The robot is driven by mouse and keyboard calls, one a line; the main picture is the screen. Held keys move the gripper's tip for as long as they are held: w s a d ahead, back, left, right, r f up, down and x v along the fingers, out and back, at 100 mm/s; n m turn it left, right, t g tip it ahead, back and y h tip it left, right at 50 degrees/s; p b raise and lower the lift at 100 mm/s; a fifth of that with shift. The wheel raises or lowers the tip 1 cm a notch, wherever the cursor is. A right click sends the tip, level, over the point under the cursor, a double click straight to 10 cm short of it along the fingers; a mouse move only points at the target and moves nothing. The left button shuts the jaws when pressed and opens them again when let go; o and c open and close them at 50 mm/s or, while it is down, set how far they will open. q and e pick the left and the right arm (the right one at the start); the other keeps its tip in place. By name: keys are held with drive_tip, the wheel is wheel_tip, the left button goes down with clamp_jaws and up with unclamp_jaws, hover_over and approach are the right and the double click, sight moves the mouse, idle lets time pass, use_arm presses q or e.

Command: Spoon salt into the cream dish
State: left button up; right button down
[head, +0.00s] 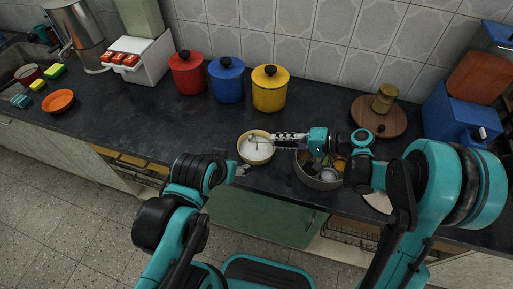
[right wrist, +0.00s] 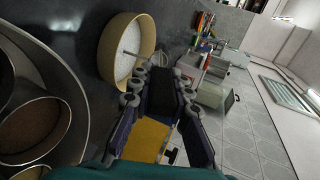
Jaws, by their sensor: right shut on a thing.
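The cream dish (head: 256,157) stands on the dark counter, with a white inside that looks grainy in the right wrist view (right wrist: 104,50). My right gripper (head: 278,138) is at the dish's right rim, shut on a thin metal spoon (head: 256,140). The spoon reaches over the dish, and its handle shows in the right wrist view (right wrist: 131,54). Whether its bowl holds salt is not visible. A round steel box (head: 318,184) with several small cups stands right of the dish, partly under my right arm. My left gripper (head: 240,170) is low beside the dish; its jaws are unclear.
Red (head: 188,77), blue (head: 227,84) and yellow (head: 270,93) canisters stand along the back wall.

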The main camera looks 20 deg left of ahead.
drive_tip(key=shift+d+f+y+b, duration=0.35)
drive_tip(key=shift+f+y+b, duration=0.35)
drive_tip(key=shift+b, duration=0.55)
drive_tip(key=shift+d+r+y, duration=0.2)
drive_tip(key=shift+y, duration=0.4)
drive_tip(key=shift+d+r+y, duration=0.1)
drive_tip(key=shift+r+y, duration=0.4)
drive_tip(key=shift+r, duration=0.25)
drive_tip(key=shift+r+y, duration=0.4)
drive_tip(key=shift+r, duration=0.25)
drive_tip(key=shift+d+r+y, duration=0.1)
drive_tip(key=shift+r+y, duration=1)
drive_tip(key=shift+r, duration=0.4)
wheel_tip(320, 180, up, 9)
drive_tip(key=y, duration=0.3)
drive_tip(key=shift+a+f+t+y, duration=0.2)
drive_tip(key=shift+a+t+y, duration=0.1)
drive_tip(key=shift+a+y, duration=0.1)
